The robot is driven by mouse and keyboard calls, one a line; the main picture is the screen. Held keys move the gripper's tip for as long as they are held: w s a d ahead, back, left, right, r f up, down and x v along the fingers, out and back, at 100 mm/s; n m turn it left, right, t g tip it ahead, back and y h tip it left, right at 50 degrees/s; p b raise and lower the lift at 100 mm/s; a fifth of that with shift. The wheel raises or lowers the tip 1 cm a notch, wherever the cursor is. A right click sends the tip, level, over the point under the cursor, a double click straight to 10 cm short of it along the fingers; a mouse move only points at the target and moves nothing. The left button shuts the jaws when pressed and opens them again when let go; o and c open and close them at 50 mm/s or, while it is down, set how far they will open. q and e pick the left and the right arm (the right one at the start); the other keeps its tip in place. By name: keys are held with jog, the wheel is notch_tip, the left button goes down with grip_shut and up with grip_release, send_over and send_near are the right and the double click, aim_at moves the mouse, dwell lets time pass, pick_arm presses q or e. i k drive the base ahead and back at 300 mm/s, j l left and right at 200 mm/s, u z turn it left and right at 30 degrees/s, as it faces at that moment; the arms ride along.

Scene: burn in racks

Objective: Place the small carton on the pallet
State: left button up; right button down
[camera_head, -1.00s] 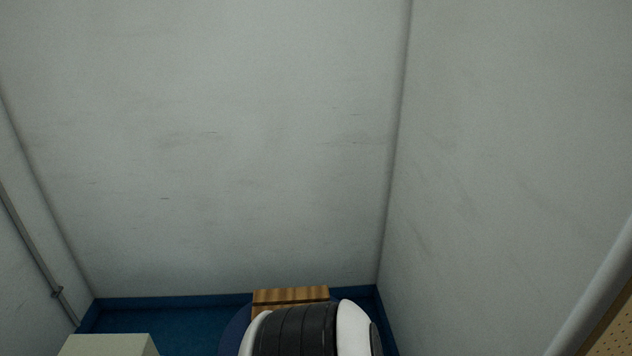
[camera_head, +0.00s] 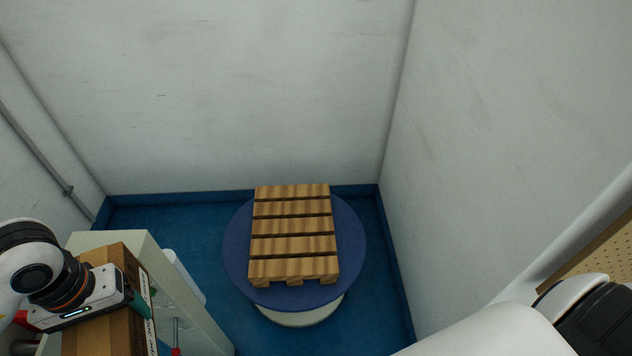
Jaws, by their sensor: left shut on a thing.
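The wooden pallet (camera_head: 292,243) lies flat and bare on a round blue platform (camera_head: 352,243) in the middle of the head view. The small brown carton (camera_head: 110,336) is at the lower left, with a pale printed strip and a teal patch along its right side. My left gripper (camera_head: 128,296) is over the carton and shut on it; its fingertips are mostly hidden. The carton is left of the pallet and apart from it. My right arm (camera_head: 490,335) crosses the lower right corner, and its gripper is out of view.
A pale cabinet or rack (camera_head: 190,318) stands behind and beside the carton, with a white cylinder (camera_head: 184,275) at its right side. Grey walls close in the back and right. Blue floor (camera_head: 375,310) is free around the platform. A perforated tan panel (camera_head: 600,255) is at the right edge.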

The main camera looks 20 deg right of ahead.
aim_at(270, 248)
jog(key=i+l+z, duration=0.15)
jog(key=i+z, duration=0.5)
jog(key=i+l, duration=0.1)
jog(key=i, duration=0.05)
